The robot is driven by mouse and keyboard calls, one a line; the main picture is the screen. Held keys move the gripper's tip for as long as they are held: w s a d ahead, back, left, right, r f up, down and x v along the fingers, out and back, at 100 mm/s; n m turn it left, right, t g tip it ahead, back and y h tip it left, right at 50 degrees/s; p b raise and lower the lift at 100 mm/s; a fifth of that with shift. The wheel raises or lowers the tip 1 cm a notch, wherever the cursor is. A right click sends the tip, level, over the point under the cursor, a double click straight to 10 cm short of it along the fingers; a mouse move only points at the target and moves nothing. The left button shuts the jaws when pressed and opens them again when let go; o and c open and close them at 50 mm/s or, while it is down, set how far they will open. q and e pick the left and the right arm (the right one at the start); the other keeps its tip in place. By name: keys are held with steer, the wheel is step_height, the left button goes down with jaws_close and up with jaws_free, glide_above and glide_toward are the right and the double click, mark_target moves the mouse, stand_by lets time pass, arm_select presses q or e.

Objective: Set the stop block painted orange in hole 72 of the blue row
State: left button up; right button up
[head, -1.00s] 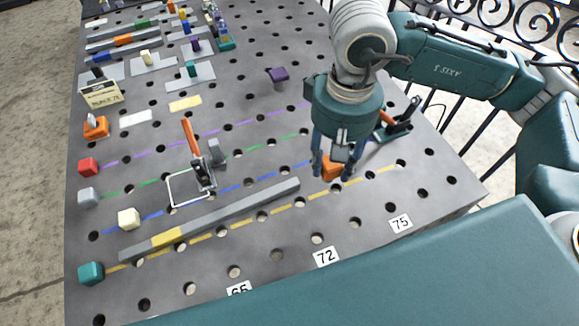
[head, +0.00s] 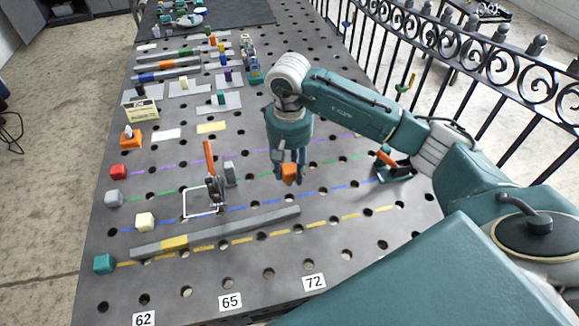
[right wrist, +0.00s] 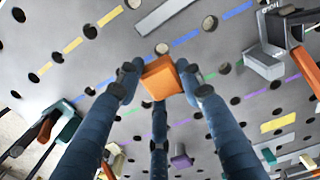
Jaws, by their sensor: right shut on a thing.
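The orange stop block (head: 289,173) is held between the fingertips of my right gripper (head: 289,168). It also shows in the right wrist view (right wrist: 160,78), gripped by the dark blue fingers. The block appears over the board around the blue row (head: 262,203); its height above the surface is hard to judge. The 72 label (head: 314,282) is at the board's near edge. Hole 72 of the blue row cannot be singled out with certainty. My left gripper is not in view.
A grey bar with a yellow section (head: 174,243) lies near the yellow row. An orange-handled clamp (head: 209,160) stands left of my gripper; another orange-handled device (head: 393,168) is to the right. Red (head: 118,171), grey (head: 114,198), cream (head: 145,222) and teal (head: 104,264) blocks sit at left.

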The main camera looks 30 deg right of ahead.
mark_target(291, 184)
step_height(291, 184, down, 2)
steer(key=shift+b, duration=0.3)
steer(key=shift+f+b, duration=0.55)
steer(key=shift+f, duration=1)
steer(key=shift+f+b, duration=0.1)
steer(key=shift+b, duration=0.25)
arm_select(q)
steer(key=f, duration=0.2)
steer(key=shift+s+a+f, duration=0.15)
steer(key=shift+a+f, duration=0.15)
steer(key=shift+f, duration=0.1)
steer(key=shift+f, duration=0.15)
arm_select(e)
steer(key=shift+f, duration=0.1)
arm_select(q)
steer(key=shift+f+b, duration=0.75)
steer(key=shift+b, duration=0.2)
arm_select(e)
steer(key=shift+f, duration=0.6)
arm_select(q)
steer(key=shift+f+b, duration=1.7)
arm_select(e)
steer(key=shift+f, duration=1.45)
